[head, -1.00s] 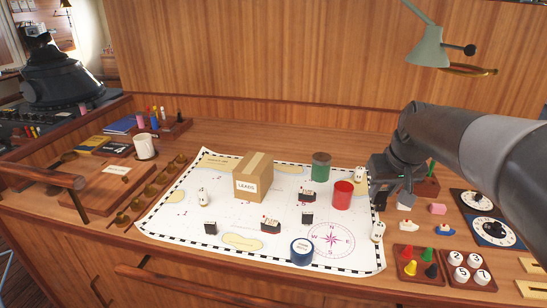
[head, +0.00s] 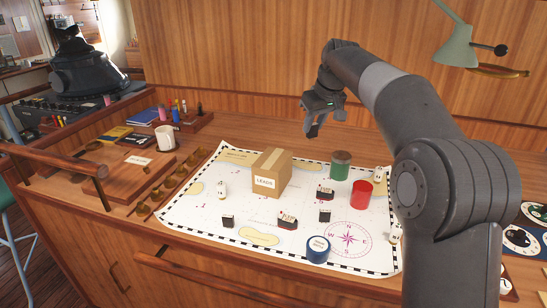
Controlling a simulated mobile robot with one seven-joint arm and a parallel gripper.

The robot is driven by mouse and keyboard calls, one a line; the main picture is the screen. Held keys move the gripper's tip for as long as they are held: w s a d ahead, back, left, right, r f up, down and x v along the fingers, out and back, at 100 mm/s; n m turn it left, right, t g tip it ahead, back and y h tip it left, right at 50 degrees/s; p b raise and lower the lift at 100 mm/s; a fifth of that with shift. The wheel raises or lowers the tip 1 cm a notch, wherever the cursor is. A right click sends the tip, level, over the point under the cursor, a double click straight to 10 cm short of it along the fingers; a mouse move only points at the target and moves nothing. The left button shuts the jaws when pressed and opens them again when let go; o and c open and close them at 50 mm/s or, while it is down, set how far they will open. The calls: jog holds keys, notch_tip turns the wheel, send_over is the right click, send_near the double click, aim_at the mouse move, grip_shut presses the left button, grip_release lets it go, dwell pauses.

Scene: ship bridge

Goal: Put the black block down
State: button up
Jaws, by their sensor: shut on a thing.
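My gripper (head: 322,118) is raised above the back of the desk, behind and above the cardboard box, clear of the chart. It is shut on a small dark thing, taken as the black block, which is hard to tell apart from the dark fingers. Other small black blocks stand on the white chart (head: 190,225): one at the front left (head: 228,220), one by the compass rose (head: 325,215), and two with printed white and red faces, one at the front middle (head: 288,222) and one farther back (head: 325,191).
A white mug (head: 167,137) is at the left. A lamp (head: 455,45) hangs at upper right.

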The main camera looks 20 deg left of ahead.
jog(key=shift+w+a+f, duration=0.15)
jog(key=shift+a+f, duration=2.55)
jog(key=shift+a, duration=0.15)
jog(key=shift+w+a+f, duration=0.1)
jog(key=shift+a+f, duration=2.6)
jog(key=shift+a, duration=0.15)
jog(key=shift+f, duration=0.1)
jog(key=o, duration=0.9)
jog(key=shift+o, duration=0.2)
